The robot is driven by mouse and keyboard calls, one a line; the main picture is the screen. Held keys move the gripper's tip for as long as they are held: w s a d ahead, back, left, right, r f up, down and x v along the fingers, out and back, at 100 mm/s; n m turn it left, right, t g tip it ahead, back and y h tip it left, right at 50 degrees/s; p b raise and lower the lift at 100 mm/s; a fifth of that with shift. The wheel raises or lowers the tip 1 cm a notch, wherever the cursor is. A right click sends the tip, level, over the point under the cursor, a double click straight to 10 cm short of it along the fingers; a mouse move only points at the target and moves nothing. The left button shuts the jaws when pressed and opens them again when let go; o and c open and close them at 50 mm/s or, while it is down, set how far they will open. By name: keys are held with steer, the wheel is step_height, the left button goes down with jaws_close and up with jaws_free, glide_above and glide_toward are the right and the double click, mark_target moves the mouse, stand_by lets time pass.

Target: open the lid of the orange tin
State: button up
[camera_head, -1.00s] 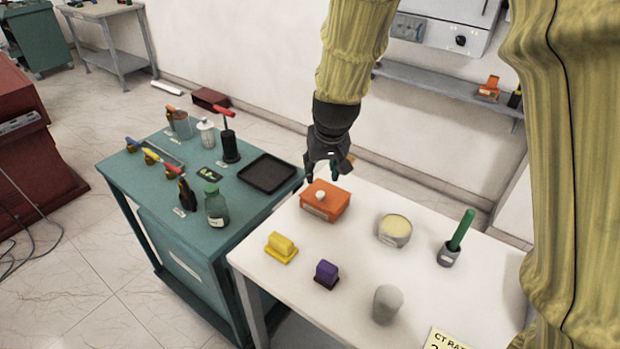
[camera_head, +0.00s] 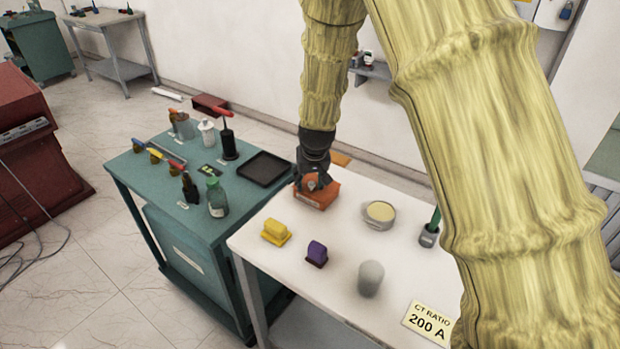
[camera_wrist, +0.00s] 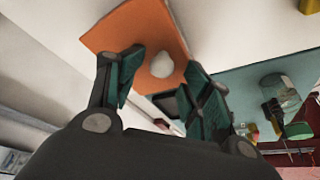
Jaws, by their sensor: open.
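The orange tin (camera_head: 322,198) stands at the back left of the white table and is partly hidden by my gripper (camera_head: 310,186). In the wrist view the tin (camera_wrist: 135,28) shows its flat orange top with a round white knob (camera_wrist: 162,65). My gripper (camera_wrist: 163,88) is open there, with one finger on each side of the knob in the picture. I cannot tell whether the fingers touch the knob. The lid appears to be on the tin.
The white table (camera_head: 320,240) also holds a yellow block (camera_head: 275,231), a purple block (camera_head: 317,252), a grey cylinder (camera_head: 370,279), a round tin (camera_head: 379,214) and a green-handled item (camera_head: 429,236). A green cart (camera_head: 150,185) with tools and a black tray (camera_head: 264,168) stands left.

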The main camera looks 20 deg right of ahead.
mark_target(313, 186)
steer(key=s+r, duration=0.1)
steer(key=s, duration=0.1)
steer(key=s+r, duration=0.1)
steer(key=shift+s+d+r, duration=0.1)
steer(key=shift+s+r, duration=0.05)
steer(key=shift+s, duration=0.2)
steer(key=shift+c, duration=1)
steer(key=c, duration=0.4)
steer(key=shift+w+f, duration=0.55)
steer(key=shift+w, duration=0.2)
jaws_close()
steer(key=shift+r, duration=0.1)
